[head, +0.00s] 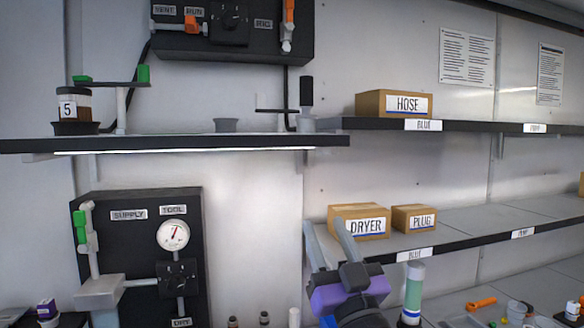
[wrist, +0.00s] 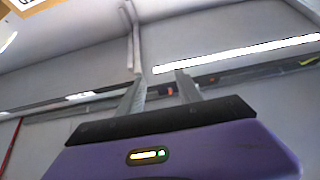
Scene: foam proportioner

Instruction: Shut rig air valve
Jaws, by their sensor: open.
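Two dark valve panels hang on the wall in the head view; no label reading "rig air" is legible. The upper panel (head: 260,48) has a sideways orange handle (head: 178,27) under VENT and RUN, and an upright orange handle (head: 289,12) at its right end. The lower panel (head: 140,235), marked SUPPLY and TOOL, has an upright green handle (head: 80,226) at its left and a round gauge (head: 173,235). My purple gripper (head: 324,221) is open and empty, right of the lower panel and apart from it. Its fingers also show in the wrist view (wrist: 161,76).
A shelf (head: 200,142) juts out between the panels, holding a jar marked 5 (head: 74,106) and a green-ended stand (head: 122,100). Boxes marked HOSE (head: 394,104), DRYER (head: 357,224) and PLUG (head: 413,219) stand on the right shelves. Loose parts lie lower right.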

